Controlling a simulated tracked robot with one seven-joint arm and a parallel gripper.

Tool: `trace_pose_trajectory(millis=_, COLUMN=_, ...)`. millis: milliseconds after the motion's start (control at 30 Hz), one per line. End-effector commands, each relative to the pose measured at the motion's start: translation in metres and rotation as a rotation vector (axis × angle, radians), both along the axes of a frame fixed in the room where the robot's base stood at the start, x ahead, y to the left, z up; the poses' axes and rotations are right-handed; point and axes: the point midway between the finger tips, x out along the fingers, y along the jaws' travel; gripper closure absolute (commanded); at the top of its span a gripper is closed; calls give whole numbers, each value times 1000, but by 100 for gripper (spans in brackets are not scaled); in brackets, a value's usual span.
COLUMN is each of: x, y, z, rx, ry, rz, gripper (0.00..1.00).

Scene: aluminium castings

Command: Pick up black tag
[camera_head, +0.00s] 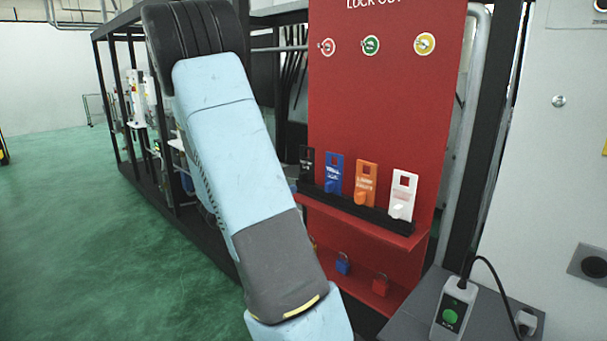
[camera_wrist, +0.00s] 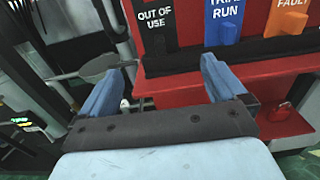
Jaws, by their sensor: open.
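The black tag (camera_head: 307,163) stands upright at the left end of a black holder (camera_head: 365,211) on the red lockout board. In the wrist view the black tag (camera_wrist: 155,22) reads "OUT OF USE" and its top is cut off by the frame edge. My gripper (camera_wrist: 168,75) is open and empty, its two blue fingers apart below the tag. The tag's lower end lies between the fingers in the picture, farther off; I see no contact. In the head view my arm hides the gripper.
Blue (camera_head: 334,174), orange (camera_head: 365,182) and white (camera_head: 403,194) tags stand to the right in the same holder. A grey table (camera_head: 480,318) with a green-button box (camera_head: 453,312) stands at right.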

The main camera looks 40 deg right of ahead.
Motion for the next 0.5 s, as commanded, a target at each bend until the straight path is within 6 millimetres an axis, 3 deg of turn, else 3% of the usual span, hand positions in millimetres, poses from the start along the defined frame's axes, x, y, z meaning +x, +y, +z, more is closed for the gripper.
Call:
trace_pose_trajectory(millis=167, x=4, y=-16, z=-1, rx=-12, ry=12, rz=6, gripper=2)
trace_pose_trajectory(millis=500, x=7, y=-71, z=-1, rx=-11, ry=10, rz=6, gripper=2)
